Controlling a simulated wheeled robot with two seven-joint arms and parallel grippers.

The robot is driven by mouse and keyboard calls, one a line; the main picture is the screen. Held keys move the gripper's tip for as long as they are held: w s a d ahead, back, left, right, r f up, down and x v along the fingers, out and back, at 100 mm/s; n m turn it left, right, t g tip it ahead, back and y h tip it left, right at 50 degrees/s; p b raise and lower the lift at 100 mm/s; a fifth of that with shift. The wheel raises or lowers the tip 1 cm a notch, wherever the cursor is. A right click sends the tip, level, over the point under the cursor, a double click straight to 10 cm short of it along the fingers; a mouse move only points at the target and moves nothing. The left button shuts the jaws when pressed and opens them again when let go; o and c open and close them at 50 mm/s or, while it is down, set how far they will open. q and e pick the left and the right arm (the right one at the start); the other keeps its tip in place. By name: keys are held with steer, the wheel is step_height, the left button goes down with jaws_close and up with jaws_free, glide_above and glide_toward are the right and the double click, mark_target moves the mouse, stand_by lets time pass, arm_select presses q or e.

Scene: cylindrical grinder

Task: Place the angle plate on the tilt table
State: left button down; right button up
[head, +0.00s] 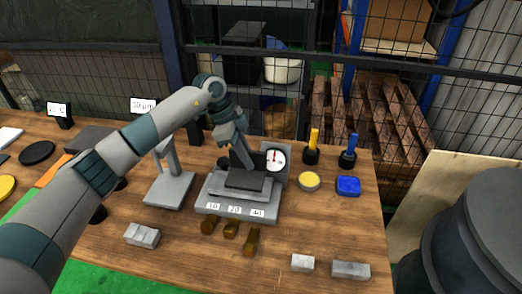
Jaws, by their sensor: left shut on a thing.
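The tilt table (209,205) is a grey base with number labels along its front, standing mid-bench. It has a darker raised plate (247,183) on top and a round dial (275,160) at its back right. My left gripper (240,150) reaches down from the upper left, over the back of the tilt table. It is shut on a grey, slanted piece, which looks like the angle plate (244,157). The hand hides part of this piece, and I cannot tell whether its lower edge touches the raised plate. My right gripper is not in view.
A yellow disc (309,181), a blue block (348,186) and two upright tools are to the right. Small metal blocks (350,270) lie near the front edge.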

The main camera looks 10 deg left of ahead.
mark_target(238, 166)
arm_select(q)
steer(key=shift+w+a+f+p, duration=0.2)
steer(key=shift+a+f, duration=0.15)
steer(key=shift+a, duration=0.35)
steer(key=shift+w+a+f+p, duration=0.15)
steer(key=shift+a+f, duration=0.15)
steer(key=shift+a, duration=0.35)
steer(key=shift+f, duration=0.1)
steer(key=shift+f+p, duration=0.45)
steer(key=shift+f, duration=0.2)
step_height(238, 166, down, 2)
steer(key=shift+f+p, duration=0.1)
steer(key=shift+p, duration=0.3)
steer(key=shift+f, duration=0.15)
steer(key=c, duration=2.1)
jaws_free()
steer(key=shift+s+f, duration=0.1)
steer(key=shift+f, duration=0.2)
steer(key=shift+s+r, duration=0.1)
